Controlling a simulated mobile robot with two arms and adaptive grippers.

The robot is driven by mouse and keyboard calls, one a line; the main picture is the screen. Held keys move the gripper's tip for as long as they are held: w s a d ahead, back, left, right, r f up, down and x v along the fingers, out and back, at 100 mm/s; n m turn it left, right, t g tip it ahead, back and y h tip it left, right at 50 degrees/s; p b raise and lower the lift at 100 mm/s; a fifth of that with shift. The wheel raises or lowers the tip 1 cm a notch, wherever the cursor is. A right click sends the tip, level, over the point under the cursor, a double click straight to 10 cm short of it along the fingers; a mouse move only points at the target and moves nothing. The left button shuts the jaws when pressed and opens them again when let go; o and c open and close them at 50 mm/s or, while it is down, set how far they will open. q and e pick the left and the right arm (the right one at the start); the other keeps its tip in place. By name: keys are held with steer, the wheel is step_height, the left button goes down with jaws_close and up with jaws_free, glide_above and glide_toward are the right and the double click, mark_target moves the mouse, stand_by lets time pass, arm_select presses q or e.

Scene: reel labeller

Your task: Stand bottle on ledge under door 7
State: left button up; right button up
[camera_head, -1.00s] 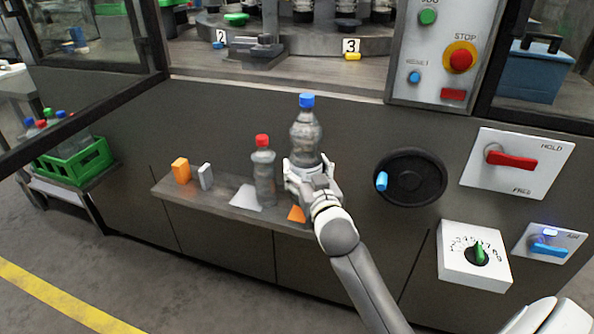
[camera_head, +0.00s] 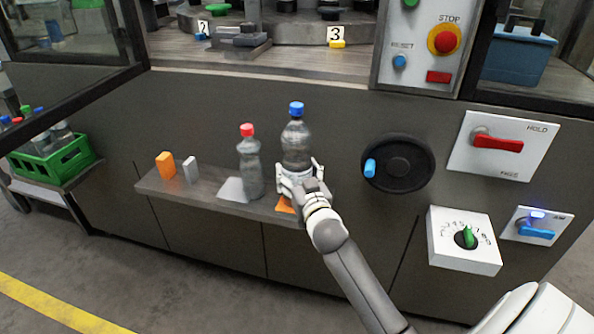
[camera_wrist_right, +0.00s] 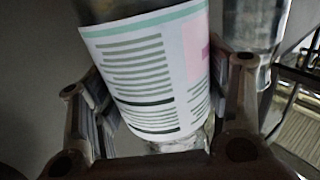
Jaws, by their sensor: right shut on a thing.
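A clear bottle with a blue cap (camera_head: 296,135) is upright over the right end of the grey ledge (camera_head: 213,200). My right gripper (camera_head: 301,178) is shut on its lower part. In the right wrist view the fingers stand either side of the bottle's white printed label (camera_wrist_right: 145,75). The gripper hides the bottle's base, so I cannot tell whether it touches the ledge. A clear bottle with a red cap (camera_head: 249,165) stands on the ledge just left of it. No door number 7 is legible. My left gripper is not in view.
An orange block (camera_head: 166,165) and a grey block (camera_head: 191,169) stand on the ledge's left part. An orange patch (camera_head: 285,205) shows below the gripper. A black handwheel (camera_head: 398,163) juts out right of the bottle. A green crate (camera_head: 52,163) of bottles is at far left.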

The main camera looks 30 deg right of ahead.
steer(key=shift+r, duration=0.2)
steer(key=o, duration=1.5)
steer(key=shift+f, duration=0.25)
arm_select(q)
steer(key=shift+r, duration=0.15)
arm_select(e)
steer(key=o, duration=0.4)
steer(key=shift+s+r, duration=0.1)
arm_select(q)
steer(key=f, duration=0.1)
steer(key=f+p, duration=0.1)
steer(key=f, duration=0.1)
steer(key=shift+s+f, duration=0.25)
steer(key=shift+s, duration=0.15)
arm_select(e)
steer(key=v, duration=1.2)
